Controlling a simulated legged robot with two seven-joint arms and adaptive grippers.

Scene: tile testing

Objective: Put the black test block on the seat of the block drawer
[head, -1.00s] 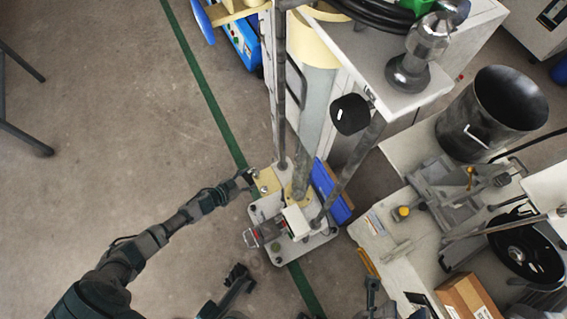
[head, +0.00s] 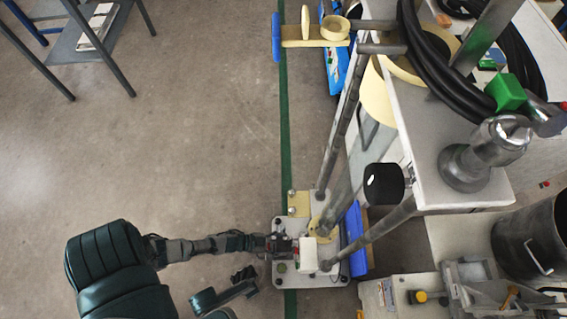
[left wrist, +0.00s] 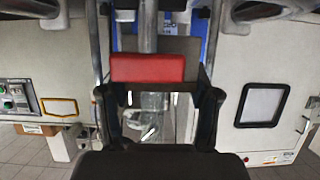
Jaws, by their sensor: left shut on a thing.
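A white base plate (head: 335,280) stands on the floor under the grey-legged rig, with a small white block-shaped part (head: 307,255) on it. My left arm reaches in from the left, and its gripper (head: 280,246) is at the plate's left edge. In the left wrist view a red bar (left wrist: 147,68), which looks like the drawer's handle, lies between the fingers of my left gripper (left wrist: 160,100), which is shut on it. The drawer seat is hidden or too small to tell. I cannot identify the black test block for certain. Dark parts of mine at the bottom may include the right gripper (head: 244,273).
A black rounded piece (head: 384,183) sits beside the rig's leg. A white bench (head: 425,155) carries black hoses and a metal fixture (head: 485,155).

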